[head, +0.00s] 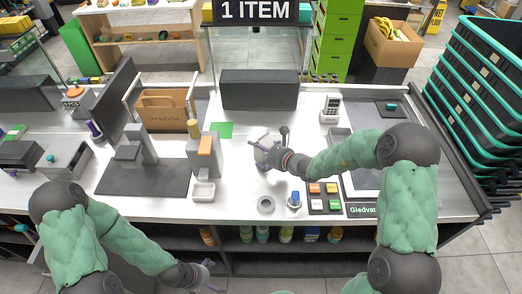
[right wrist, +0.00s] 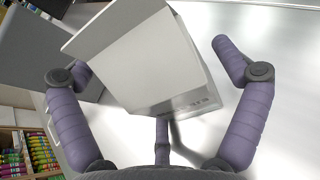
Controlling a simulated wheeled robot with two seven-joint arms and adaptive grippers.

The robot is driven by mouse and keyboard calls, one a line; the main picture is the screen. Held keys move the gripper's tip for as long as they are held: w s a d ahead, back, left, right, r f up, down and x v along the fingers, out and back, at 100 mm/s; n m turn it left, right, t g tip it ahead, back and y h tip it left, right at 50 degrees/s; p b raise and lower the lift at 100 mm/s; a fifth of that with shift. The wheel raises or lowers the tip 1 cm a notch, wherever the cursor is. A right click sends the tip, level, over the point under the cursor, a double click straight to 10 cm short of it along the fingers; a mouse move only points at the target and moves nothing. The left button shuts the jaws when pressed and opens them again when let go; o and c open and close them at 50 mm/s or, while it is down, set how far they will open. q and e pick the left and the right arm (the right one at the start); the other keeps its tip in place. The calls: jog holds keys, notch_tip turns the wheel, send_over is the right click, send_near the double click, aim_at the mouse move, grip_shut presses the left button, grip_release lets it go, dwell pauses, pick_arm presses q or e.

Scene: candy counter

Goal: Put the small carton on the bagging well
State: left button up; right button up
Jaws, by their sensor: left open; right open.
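A pale grey-white carton (right wrist: 150,60), which I take for the small carton, stands tilted in the right wrist view, with small print near its lower edge. In the head view the carton (head: 264,155) is partly hidden by my right gripper (head: 268,148). My left gripper (head: 206,276) is open and empty at the counter's front, low in the head view. A brown bag (head: 163,112) stands in a wire rack at the back left; I cannot tell the bagging well's exact outline.
A grey stand (head: 136,150) is on a dark mat (head: 118,182) left of centre. A grey unit with an orange top (head: 204,150) stands left of the carton. A round ring (head: 266,205) and a tray of coloured blocks (head: 324,198) lie in front. A dark box (head: 260,90) stands behind.

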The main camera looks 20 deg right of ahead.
jog(key=shift+s+d+r, duration=0.15)
jog(key=shift+r, duration=0.05)
jog(key=p+v, duration=0.2)
jog(key=v, duration=0.9)
jog(key=shift+s+p, duration=0.25)
jog(key=shift+p, duration=0.15)
jog(key=shift+r, duration=0.15)
